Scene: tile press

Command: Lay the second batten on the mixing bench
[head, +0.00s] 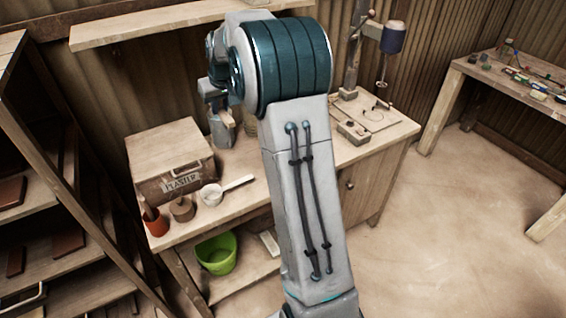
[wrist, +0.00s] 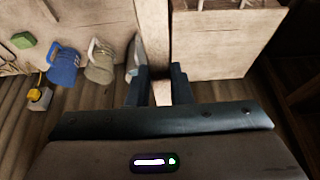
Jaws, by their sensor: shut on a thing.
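The mixing bench (head: 208,225) is the wooden bench with the plaster box on it. My gripper (wrist: 161,88) is shut on a pale wooden batten (wrist: 162,94), whose short end shows between the fingers in the wrist view. In the head view my gripper is above the back of the bench, right of the plaster box, and largely hidden by my arm. I cannot tell the batten's full length or whether it touches the bench. I cannot make out another batten on the bench top; my arm covers its middle.
The plaster box (head: 174,165), a scoop (head: 211,194) and a red pot (head: 155,222) fill the bench's left end. A drill-like stand (head: 352,85) is at the right. A blue jug (wrist: 63,65) and pale jug (wrist: 100,65) show near my fingers. A green bucket (head: 216,254) is below.

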